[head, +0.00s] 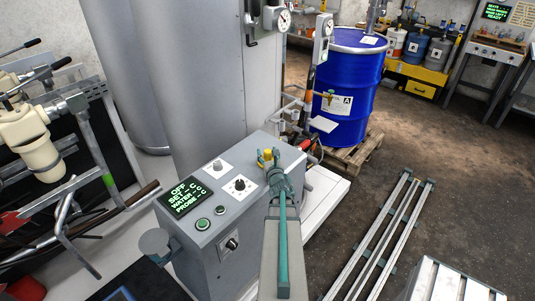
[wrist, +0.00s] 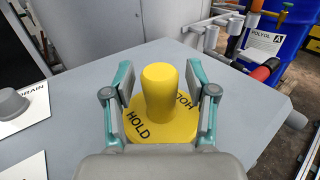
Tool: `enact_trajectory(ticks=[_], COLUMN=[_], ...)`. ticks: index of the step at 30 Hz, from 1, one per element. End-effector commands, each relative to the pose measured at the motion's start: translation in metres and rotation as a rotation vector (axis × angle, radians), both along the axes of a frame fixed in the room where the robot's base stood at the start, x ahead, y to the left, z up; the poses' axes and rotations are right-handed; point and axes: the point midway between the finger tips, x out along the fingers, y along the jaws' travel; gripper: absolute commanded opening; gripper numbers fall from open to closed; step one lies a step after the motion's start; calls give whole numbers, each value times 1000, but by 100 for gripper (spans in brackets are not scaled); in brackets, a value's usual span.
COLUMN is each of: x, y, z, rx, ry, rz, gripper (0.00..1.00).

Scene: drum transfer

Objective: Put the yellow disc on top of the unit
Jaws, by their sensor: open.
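The yellow disc (head: 267,156) is on the grey top of the unit (head: 203,179), near its far right corner. In the wrist view the disc (wrist: 178,127) is a flat yellow plate with "HOLD" lettering and a tall rounded knob (wrist: 159,92) rising from its middle. My gripper (head: 268,160) is over the unit's top at the disc. In the wrist view its teal fingers (wrist: 159,85) are open, one on each side of the knob, with gaps visible between fingers and knob. The near edge of the disc is hidden by the gripper body.
The unit's top also carries a green-text display (head: 184,195), knobs and green buttons. A knob on a "DRAIN" plate (wrist: 22,106) is at the left. A blue drum (head: 346,85) stands on a pallet behind. Metal rails (head: 380,235) lie on the floor at right.

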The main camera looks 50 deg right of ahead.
Motion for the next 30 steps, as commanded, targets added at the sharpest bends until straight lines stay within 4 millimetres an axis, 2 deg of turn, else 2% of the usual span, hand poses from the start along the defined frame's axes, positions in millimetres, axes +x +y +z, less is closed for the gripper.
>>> enact_trajectory(ticks=[5,11,12,15,30], x=[-19,-53,-58,-73,-90], y=[17,47,50,63,76], z=[-1,-1,6,7,3], rx=[-1,-1,3,3,1], ry=[1,0,2,2,0], rz=[-1,-1,-1,-1,0], gripper=[57,57,57,57,57])
